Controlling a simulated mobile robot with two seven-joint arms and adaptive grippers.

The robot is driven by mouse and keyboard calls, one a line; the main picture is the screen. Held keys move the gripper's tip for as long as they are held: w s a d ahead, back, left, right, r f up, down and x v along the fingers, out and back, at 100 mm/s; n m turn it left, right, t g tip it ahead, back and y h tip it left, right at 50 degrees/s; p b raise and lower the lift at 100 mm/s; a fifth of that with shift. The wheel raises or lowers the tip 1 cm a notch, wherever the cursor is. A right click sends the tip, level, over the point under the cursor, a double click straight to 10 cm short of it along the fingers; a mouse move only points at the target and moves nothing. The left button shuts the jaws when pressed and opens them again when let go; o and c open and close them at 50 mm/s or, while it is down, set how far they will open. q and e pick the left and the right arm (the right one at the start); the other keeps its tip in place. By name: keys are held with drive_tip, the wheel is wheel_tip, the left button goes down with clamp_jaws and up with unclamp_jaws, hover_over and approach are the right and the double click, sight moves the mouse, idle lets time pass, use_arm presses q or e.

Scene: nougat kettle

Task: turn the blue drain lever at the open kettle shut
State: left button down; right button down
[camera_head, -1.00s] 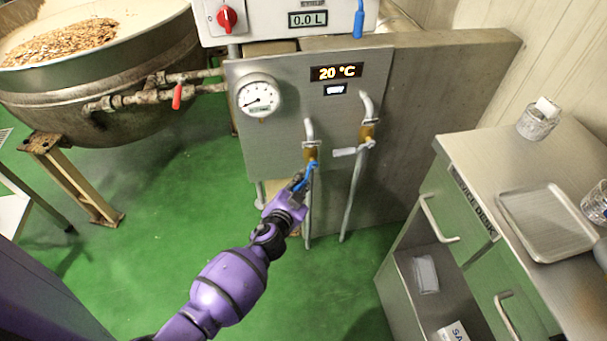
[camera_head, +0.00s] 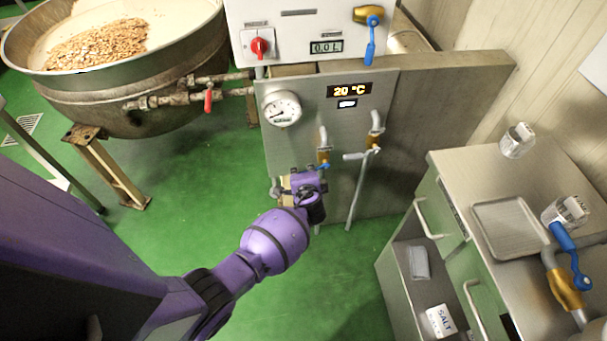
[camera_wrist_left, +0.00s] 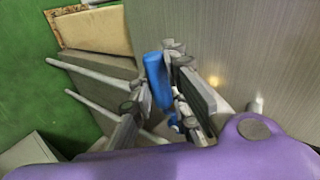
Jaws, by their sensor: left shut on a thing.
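A blue lever (camera_head: 325,166) sits on a brass valve (camera_head: 323,156) on a pipe at the front of the steel cabinet; most of it is hidden behind my left gripper (camera_head: 310,181). In the left wrist view the blue lever (camera_wrist_left: 157,80) stands between the two fingers of my left gripper (camera_wrist_left: 160,105), which is shut on it. The open kettle (camera_head: 130,80), with brown pieces inside, stands at the left; its side pipe carries a red lever (camera_head: 208,100). My right gripper is not in view.
A second brass valve (camera_head: 375,140) with a pale lever is close at the right. A blue lever (camera_head: 371,45) hangs on the upper box. At the lower right is another brass valve (camera_head: 565,288) with a blue lever. A counter with a tray (camera_head: 508,228) stands right.

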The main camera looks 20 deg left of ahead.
use_arm(q)
drive_tip(key=shift+r+m, duration=0.3)
drive_tip(key=shift+r, duration=0.15)
drive_tip(key=shift+y+p, duration=0.3)
drive_tip(key=c, duration=1.7)
unclamp_jaws()
drive_tip(key=shift+o, duration=0.2)
drive_tip(key=v, duration=1.2)
drive_tip(key=shift+w+d+r, duration=0.1)
drive_tip(key=shift+w+r, duration=0.05)
